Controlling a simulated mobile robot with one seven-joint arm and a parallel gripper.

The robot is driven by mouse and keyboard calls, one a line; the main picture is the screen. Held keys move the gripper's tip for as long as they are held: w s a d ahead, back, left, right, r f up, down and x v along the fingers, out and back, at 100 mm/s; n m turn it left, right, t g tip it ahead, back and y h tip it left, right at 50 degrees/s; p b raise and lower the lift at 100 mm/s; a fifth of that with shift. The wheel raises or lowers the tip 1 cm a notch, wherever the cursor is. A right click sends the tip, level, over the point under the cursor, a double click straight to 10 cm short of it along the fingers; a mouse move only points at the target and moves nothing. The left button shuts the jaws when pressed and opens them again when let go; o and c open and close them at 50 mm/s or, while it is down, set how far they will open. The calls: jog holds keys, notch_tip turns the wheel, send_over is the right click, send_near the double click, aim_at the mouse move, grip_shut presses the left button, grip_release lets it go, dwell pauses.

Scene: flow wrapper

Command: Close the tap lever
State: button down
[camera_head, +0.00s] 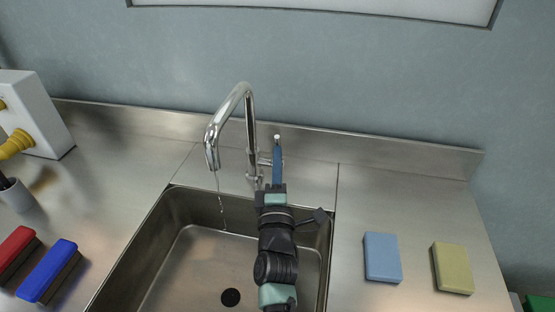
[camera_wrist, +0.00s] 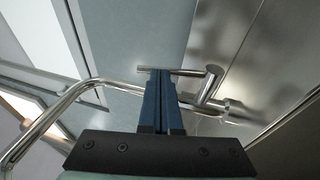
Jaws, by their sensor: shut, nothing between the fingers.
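A chrome tap (camera_head: 249,125) with a curved spout stands at the back of the sink, and a thin stream of water (camera_head: 221,205) falls from it. Its lever tip (camera_head: 277,137) shows just above my fingers in the head view. In the wrist view the lever (camera_wrist: 190,71) is a thin rod joined by an elbow to the valve body (camera_wrist: 218,106). My gripper (camera_head: 277,154) is shut and empty, its blue fingers upright beside the tap. In the wrist view the fingertips (camera_wrist: 161,74) overlap the lever rod; I cannot tell whether they touch. My gripper hides part of the lever in the head view.
The steel sink (camera_head: 175,215) lies under my arm. A blue sponge (camera_head: 382,257) and a yellow sponge (camera_head: 453,268) lie on the right counter. A red brush (camera_head: 17,247) and a blue brush (camera_head: 45,270) lie at left. The wall (camera_head: 330,75) is close behind the tap.

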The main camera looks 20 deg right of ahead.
jog(key=r+g+p, duration=0.1)
jog(key=p, duration=0.4)
jog(key=w+g+p, duration=0.1)
jog(key=p, duration=0.4)
jog(key=shift+w+d+r+y+p, duration=0.1)
jog(key=shift+d+r+y+p, duration=0.2)
jog(key=shift+d+r+p, duration=0.1)
jog(key=shift+w+f+m+g+p, duration=0.1)
jog(key=shift+m+g+p, duration=0.2)
jog(key=shift+p, duration=0.45)
jog(key=shift+d+f, duration=0.1)
jog(key=shift+f, duration=0.15)
